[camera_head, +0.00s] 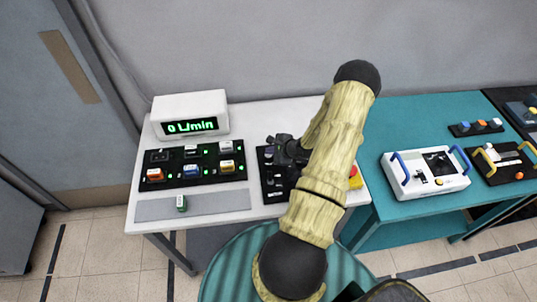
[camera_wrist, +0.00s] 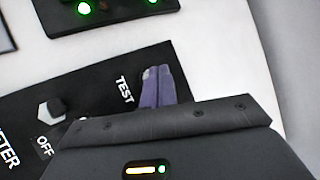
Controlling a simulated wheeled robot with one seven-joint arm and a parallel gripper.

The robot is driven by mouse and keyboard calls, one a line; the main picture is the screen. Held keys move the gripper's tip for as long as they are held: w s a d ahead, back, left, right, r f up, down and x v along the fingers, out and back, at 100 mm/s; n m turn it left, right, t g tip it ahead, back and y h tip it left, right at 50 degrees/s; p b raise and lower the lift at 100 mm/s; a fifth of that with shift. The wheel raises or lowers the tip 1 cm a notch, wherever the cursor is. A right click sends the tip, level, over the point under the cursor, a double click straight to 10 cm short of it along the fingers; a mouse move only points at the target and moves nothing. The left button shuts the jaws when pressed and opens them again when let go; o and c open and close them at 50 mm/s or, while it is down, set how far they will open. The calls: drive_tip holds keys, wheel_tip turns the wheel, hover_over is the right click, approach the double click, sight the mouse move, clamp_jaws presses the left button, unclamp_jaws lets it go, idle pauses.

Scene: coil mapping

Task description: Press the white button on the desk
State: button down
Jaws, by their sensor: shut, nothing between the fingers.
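My gripper (camera_head: 283,148) is over the black panel (camera_head: 268,188) on the white desk (camera_head: 240,112), in the head view. In the wrist view, its two purple-grey fingers (camera_wrist: 158,85) are closed together, tips beside the "TEST" label on the panel (camera_wrist: 85,90). A small pale patch shows at the fingertips; I cannot tell whether it is a button or whether they touch it. A white-topped button or block (camera_head: 198,147) sits on another black panel to the left. The area under my fingers is hidden.
A white display box (camera_head: 190,115) reads "0 L/min". An orange block (camera_head: 154,175) and a blue one (camera_head: 191,171) sit on the left panel. A white device with blue handles (camera_head: 426,172) stands on the teal table (camera_head: 400,121). My arm hides part of the desk.

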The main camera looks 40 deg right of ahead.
sight(271, 156)
drive_tip(key=shift+f, duration=0.3)
idle(0.5)
drive_tip(key=shift+r+p, duration=0.8)
drive_tip(key=shift+r, duration=0.05)
drive_tip(key=shift+r, duration=0.1)
wheel_tip(271, 156, up, 5)
drive_tip(key=p, duration=0.4)
drive_tip(key=shift+p, duration=0.35)
idle(0.3)
